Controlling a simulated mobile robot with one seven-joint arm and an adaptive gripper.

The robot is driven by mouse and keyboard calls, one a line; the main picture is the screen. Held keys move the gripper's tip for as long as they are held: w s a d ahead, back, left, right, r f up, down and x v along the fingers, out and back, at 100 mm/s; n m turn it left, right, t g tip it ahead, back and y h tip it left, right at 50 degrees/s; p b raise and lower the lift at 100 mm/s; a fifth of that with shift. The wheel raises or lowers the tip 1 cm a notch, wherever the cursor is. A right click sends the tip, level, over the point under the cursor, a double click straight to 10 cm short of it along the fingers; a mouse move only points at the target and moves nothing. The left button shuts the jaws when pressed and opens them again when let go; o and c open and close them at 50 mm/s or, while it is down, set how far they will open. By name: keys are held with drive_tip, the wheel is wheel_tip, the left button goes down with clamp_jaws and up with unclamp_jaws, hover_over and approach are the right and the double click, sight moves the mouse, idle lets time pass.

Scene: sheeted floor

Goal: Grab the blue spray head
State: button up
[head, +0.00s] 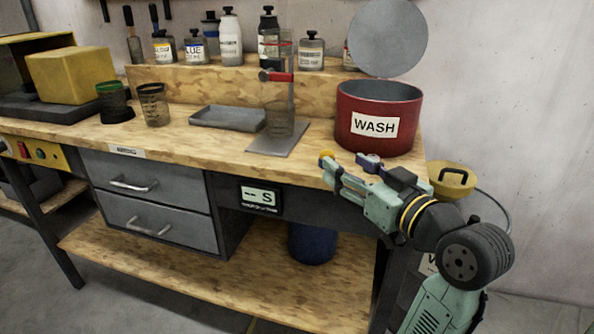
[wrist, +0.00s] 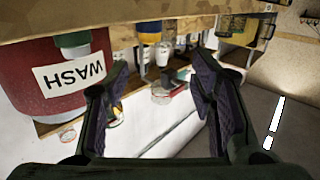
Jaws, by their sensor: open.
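A small blue-purple piece (head: 370,162) shows at the bench's front edge, below the red tub; it may be the blue spray head, but I cannot tell it surely from part of my gripper. A small yellow knob (head: 327,155) lies to its left. My gripper (head: 348,167) is at the front edge, close to both, partly hiding them. In the wrist view my gripper (wrist: 160,72) is open, with nothing between its fingers. That view is upside down. A grey-green blunt piece (wrist: 75,42) stands before the red tub there; I cannot tell what it is.
The red WASH tub (head: 378,127) stands just behind my gripper, with a round grey disc (head: 388,38) above it. A clear stand with a red clamp (head: 279,76) and a grey tray (head: 228,118) are to the left. Several bottles line the raised shelf (head: 180,74).

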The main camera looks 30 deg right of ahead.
sight(330, 155)
drive_tip(key=w, duration=0.3)
drive_tip(key=w+d+f+p, duration=0.1)
drive_tip(key=w, duration=0.2)
drive_tip(key=w+d+p, duration=0.1)
drive_tip(key=w, duration=0.2)
drive_tip(key=shift+f, duration=0.25)
drive_tip(key=shift+c, duration=0.2)
clamp_jaws()
idle(0.4)
